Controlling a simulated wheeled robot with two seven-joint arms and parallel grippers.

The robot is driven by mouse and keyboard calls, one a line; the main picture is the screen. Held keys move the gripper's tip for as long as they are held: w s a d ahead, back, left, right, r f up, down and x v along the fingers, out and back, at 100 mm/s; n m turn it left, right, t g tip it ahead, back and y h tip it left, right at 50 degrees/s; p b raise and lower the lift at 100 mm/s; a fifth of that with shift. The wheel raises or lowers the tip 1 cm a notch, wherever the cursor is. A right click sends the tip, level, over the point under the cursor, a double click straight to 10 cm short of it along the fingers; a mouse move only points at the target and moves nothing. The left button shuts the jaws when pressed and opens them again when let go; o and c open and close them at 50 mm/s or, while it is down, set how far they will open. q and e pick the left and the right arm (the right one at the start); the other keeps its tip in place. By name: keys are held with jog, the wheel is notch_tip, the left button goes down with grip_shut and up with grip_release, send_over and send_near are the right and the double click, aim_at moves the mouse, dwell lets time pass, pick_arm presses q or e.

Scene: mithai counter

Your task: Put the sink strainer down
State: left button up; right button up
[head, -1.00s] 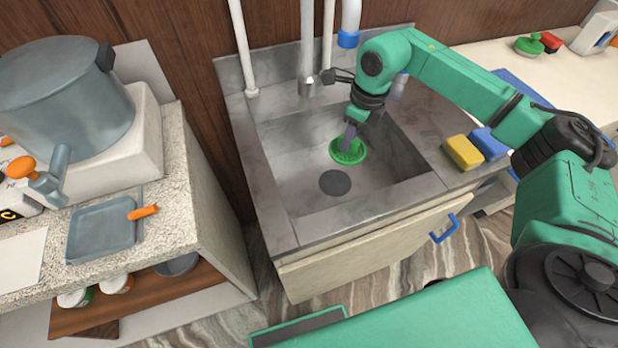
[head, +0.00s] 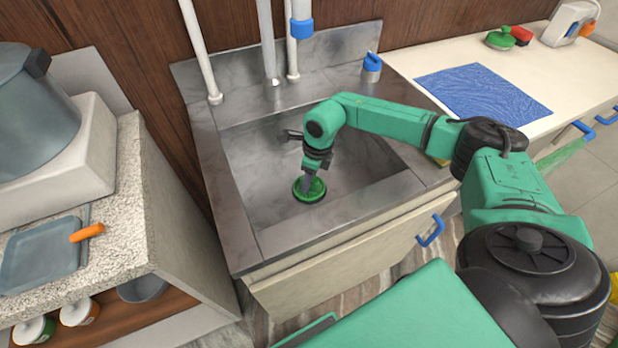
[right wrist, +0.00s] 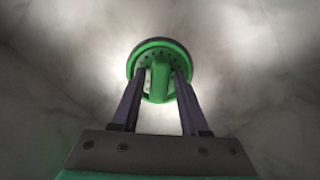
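The sink strainer (head: 309,190), a round green disc with an upright knob, is low in the grey sink basin (head: 350,178). It appears to rest on the basin floor, where it hides the drain hole. My right gripper (head: 307,182) points down at it. In the right wrist view, the fingers (right wrist: 161,78) stand on both sides of the strainer's knob (right wrist: 160,84), with narrow gaps between knob and fingers, so the gripper looks slightly open. The strainer's far rim shows beyond the fingertips. My left gripper is not in view.
Faucet pipes (head: 267,40) stand behind the basin. A blue-topped bottle (head: 371,68) is at its back right corner. A blue mat (head: 483,96) lies on the right counter. A stone counter with a pot (head: 35,115) is at left. The basin around the strainer is clear.

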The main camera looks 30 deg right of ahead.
aim_at(315, 180)
notch_tip(315, 180, up, 12)
jog(key=s+d, duration=0.1)
jog(key=shift+r+b, duration=0.15)
jog(key=shift+b, duration=0.15)
jog(key=shift+s+d, duration=0.1)
dwell(0.4)
